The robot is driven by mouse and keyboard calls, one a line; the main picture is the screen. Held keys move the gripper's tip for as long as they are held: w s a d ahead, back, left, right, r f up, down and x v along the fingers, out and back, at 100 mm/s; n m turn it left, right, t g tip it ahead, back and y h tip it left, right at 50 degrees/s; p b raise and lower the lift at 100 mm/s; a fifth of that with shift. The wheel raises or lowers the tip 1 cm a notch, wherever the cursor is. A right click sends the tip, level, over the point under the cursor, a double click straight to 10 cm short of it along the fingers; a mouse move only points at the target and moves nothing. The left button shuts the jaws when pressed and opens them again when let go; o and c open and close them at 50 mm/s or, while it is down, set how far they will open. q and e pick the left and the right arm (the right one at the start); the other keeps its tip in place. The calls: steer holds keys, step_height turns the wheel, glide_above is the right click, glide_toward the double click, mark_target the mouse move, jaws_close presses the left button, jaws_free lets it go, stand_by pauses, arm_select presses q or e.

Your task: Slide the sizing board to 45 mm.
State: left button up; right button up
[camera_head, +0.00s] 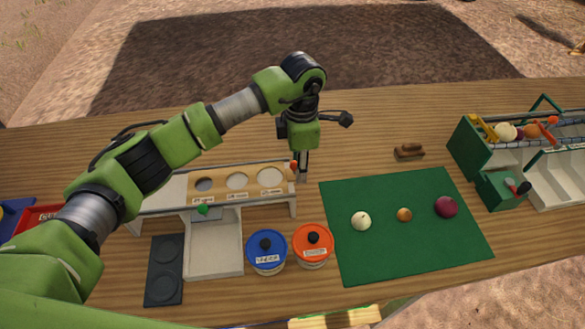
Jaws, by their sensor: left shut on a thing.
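The sizing board (222,190) is a tan strip with three round holes, the smallest at left and the largest at right. It lies on a white stand (150,194), and its small labels are too blurred to read surely. An orange knob (293,166) shows at the board's right end. My left gripper (301,172) points down there, shut on the knob as far as I can see; its fingertips are partly hidden. My right gripper is out of view.
A white bin (214,262) sits below the stand, with a green knob (202,209) above it. Blue-lidded (266,263) and orange-lidded (312,255) jars stand close by. A green mat (378,248) holds three onions. A green-and-white machine (484,160) stands at right.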

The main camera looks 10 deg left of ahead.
arm_select(q)
steer(key=shift+w+d, duration=0.15)
steer(key=shift+d, duration=0.2)
steer(key=shift+r, duration=0.1)
steer(key=o, duration=1.3)
steer(key=shift+r+p, duration=1.1)
steer(key=shift+r, duration=1.85)
steer(key=shift+f, duration=0.1)
